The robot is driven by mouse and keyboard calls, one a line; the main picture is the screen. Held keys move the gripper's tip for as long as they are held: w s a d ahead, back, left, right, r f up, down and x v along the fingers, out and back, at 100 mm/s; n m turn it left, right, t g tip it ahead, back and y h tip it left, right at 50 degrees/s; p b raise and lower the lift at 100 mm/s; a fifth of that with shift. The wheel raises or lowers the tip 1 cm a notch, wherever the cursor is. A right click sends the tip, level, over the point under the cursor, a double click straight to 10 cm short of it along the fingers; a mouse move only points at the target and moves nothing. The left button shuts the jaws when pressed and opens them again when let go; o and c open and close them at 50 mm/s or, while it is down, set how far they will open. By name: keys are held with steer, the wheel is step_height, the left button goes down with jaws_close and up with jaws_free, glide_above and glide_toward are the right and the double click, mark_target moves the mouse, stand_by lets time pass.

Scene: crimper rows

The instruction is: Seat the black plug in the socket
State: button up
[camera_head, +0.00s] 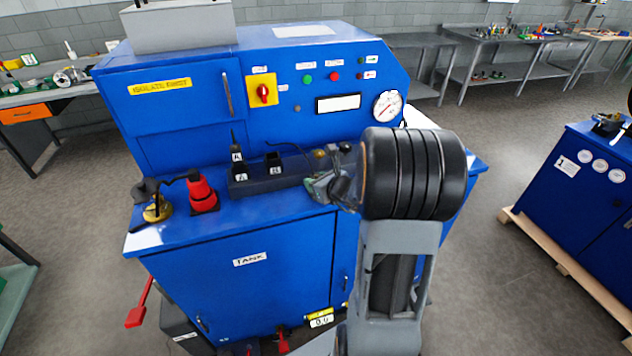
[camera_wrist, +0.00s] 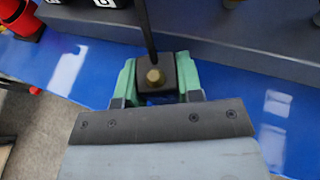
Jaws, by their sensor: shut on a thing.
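My gripper (camera_wrist: 155,85) has green fingers and is shut on the black plug (camera_wrist: 173,70), a dark square body with a brass round piece on it and a black cord running up the picture. In the head view my gripper (camera_head: 322,185) is in front of the right end of a dark socket block (camera_head: 300,175), and my arm hides most of the plug. The block has labels A and B. A dark upright piece with a cord stands at A (camera_head: 237,158). An opening (camera_head: 273,157) shows above B. The plug appears apart from the block.
The block sits on a blue bench (camera_head: 230,225). A red plug-like piece (camera_head: 202,195) and a brass fitting (camera_head: 157,209) stand at its left. Brass and dark fittings (camera_head: 320,154) are close behind my gripper. The blue panel with a gauge (camera_head: 387,106) rises behind.

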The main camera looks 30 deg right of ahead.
steer(key=o, duration=0.9)
steer(key=shift+o, duration=0.2)
